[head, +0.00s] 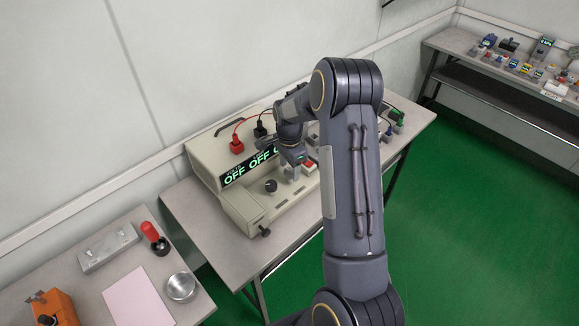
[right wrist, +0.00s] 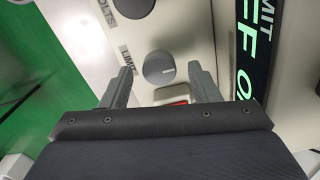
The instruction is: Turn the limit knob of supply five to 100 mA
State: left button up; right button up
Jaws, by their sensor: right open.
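A beige power supply (head: 240,205) stands on the middle table, its dark display (head: 248,169) showing OFF in green. I cannot read a supply number. In the right wrist view a round dark grey knob (right wrist: 159,69) sits beside a LIMIT label (right wrist: 127,57). My right gripper (head: 296,168) is open above the panel, pointing down. In the wrist view its two fingers straddle the knob's sides, with gaps visible; how far above it they are I cannot tell. The knob's setting is not readable. In the head view the gripper and arm hide this knob. My left gripper is not in view.
A second dark knob (head: 271,186), by the VOLTS label, is left of the gripper. A red button (head: 309,167) is close by. Red plug (head: 236,146) and black plug (head: 260,131) with leads stand behind the display. Another table at front left holds a metal dish (head: 181,287).

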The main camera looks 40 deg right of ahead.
jog(key=shift+f, duration=0.35)
jog(key=c, duration=1)
